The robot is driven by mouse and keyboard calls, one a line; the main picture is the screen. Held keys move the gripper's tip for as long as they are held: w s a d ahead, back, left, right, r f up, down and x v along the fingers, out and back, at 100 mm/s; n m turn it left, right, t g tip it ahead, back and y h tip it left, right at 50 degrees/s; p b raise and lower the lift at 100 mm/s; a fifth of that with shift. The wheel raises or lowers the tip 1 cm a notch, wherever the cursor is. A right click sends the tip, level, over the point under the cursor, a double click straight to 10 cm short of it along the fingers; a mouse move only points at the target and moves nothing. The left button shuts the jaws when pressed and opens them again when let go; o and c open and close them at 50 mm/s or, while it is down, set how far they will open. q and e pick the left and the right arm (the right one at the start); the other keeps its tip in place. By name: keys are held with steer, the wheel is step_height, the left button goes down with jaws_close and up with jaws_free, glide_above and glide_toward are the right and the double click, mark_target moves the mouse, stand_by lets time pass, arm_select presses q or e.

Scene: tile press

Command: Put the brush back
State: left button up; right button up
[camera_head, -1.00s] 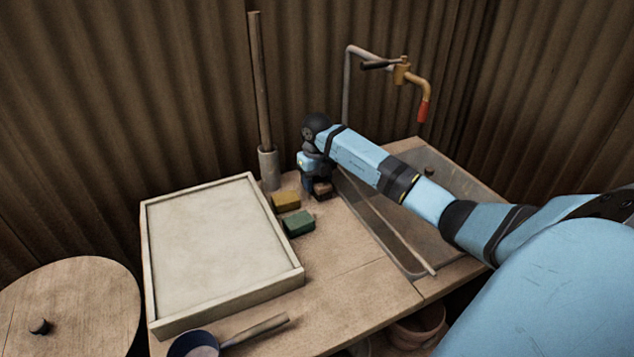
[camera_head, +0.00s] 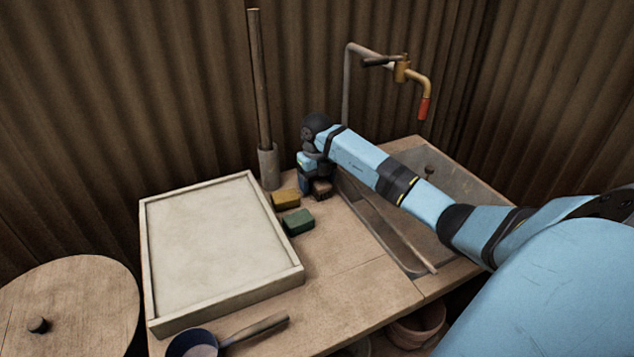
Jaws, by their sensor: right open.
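A small dark brown block with a ragged lower edge, which looks like the brush (camera_head: 322,188), sits on the wooden worktop near the back, close to the sink's left edge. My right gripper (camera_head: 307,187) points down just to its left, very close to it. The gripper is open; the fingertips are small and partly hidden, and I cannot tell whether they touch the block. A yellow block (camera_head: 285,200) and a green block (camera_head: 298,221) lie on the worktop in front and to the left. My left gripper is out of view.
A framed pale tray (camera_head: 215,245) fills the worktop's left. A pole stands in a holder (camera_head: 268,165) behind. A long stick (camera_head: 400,242) lies along the sink (camera_head: 440,185), under my right arm. A tap (camera_head: 402,72) is above. A dark pan (camera_head: 192,344) lies in front.

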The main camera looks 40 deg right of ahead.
mark_target(317, 177)
step_height(317, 177, up, 4)
steer(key=p, duration=0.3)
steer(key=shift+w+d+r, duration=0.1)
steer(key=shift+w+r, duration=0.05)
steer(key=shift+r, duration=0.05)
arm_select(q)
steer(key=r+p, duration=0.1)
steer(key=p, duration=0.1)
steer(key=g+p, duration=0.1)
steer(key=p, duration=0.1)
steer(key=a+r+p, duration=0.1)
steer(key=p, duration=0.1)
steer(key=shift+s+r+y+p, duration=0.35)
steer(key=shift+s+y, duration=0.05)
arm_select(e)
step_height(317, 177, up, 9)
steer(key=shift+w+r, duration=0.2)
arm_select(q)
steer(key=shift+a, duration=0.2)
arm_select(e)
steer(key=shift+s+f, duration=0.1)
